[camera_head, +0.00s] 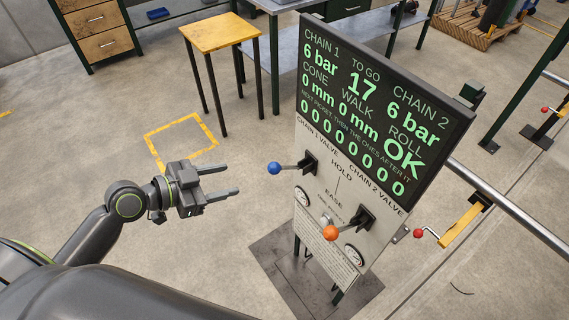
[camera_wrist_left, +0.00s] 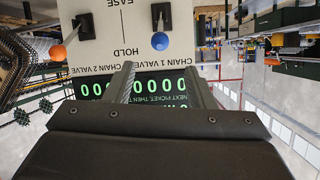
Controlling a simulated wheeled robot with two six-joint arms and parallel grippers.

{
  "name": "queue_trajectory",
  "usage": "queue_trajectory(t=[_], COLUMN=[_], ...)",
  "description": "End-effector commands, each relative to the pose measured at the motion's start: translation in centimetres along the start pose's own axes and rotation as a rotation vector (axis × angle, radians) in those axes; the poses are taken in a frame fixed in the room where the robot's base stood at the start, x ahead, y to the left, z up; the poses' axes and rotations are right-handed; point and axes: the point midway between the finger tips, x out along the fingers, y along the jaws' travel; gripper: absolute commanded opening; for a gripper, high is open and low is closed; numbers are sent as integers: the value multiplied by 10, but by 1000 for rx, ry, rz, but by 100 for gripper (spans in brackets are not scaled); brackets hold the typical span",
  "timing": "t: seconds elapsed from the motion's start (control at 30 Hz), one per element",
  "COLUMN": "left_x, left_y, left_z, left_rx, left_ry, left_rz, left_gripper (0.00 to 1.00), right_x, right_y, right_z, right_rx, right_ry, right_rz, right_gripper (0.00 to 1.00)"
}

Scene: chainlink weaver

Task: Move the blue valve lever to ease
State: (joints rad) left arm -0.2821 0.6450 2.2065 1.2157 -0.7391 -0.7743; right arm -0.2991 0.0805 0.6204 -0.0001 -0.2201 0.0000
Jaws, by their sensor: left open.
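The blue ball (camera_head: 274,168) tips a lever that sticks out from the black valve mount (camera_head: 308,162) under "CHAIN 1 VALVE" on the panel. The "HOLD" and "EASE" labels (camera_head: 334,195) are right of it, EASE lower. My left gripper (camera_head: 233,180) is open and empty, left of the blue ball and apart from it. The upside-down left wrist view shows the blue ball (camera_wrist_left: 160,41) beyond the open fingertips (camera_wrist_left: 158,70), roughly between them across the picture. The orange-ball lever (camera_head: 331,232) of chain 2 is lower right. My right gripper is not in view.
The panel carries a green-lettered display (camera_head: 375,110) above and round gauges (camera_head: 302,197) below. A long metal rail (camera_head: 515,215) runs behind its right side. A yellow-topped stool (camera_head: 219,33) stands at the back. The floor around my left gripper is clear.

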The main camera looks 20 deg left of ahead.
Motion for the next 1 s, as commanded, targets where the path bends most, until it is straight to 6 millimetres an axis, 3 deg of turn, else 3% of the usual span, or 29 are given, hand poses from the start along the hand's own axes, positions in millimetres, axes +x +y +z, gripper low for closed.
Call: queue_trajectory(t=[0.47,1.0], left_x=[57,146], left_y=[0,0], left_z=[-2,-2], left_rx=[-6,-5], left_ry=[3,1], left_rz=[-1,-1], left_gripper=[50,50], right_x=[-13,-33], right_y=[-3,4], right_z=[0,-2], right_rx=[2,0], right_ry=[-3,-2], right_rz=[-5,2], right_gripper=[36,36])
